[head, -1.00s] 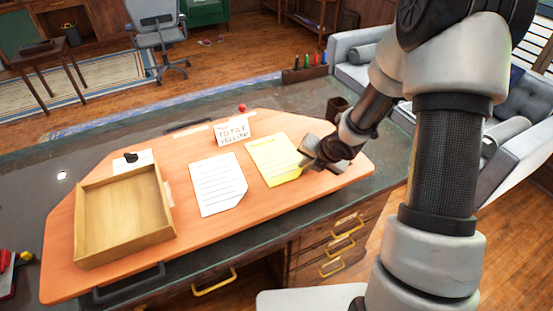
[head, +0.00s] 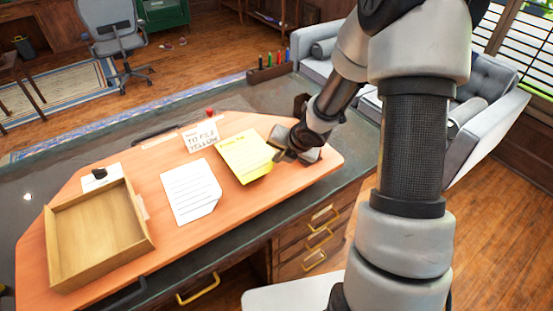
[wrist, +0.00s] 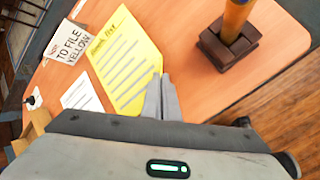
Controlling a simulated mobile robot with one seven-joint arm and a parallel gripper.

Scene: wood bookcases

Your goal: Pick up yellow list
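The yellow list (head: 243,157) is a yellow sheet with handwritten lines at the right part of the orange board. Its near edge looks slightly raised and curled. My gripper (head: 280,152) is at its right edge. In the wrist view, the fingers (wrist: 161,98) are close together on the edge of the yellow list (wrist: 125,62), which extends up and left from them. The exact contact at the fingertips is small and partly hidden.
A white sheet (head: 190,192) lies left of the list, and a "TO FILE YELLOW" card (head: 201,136) stands behind it. An open wooden tray (head: 145,247) sits at the left. A brown block holder (wrist: 228,48) stands right of the list.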

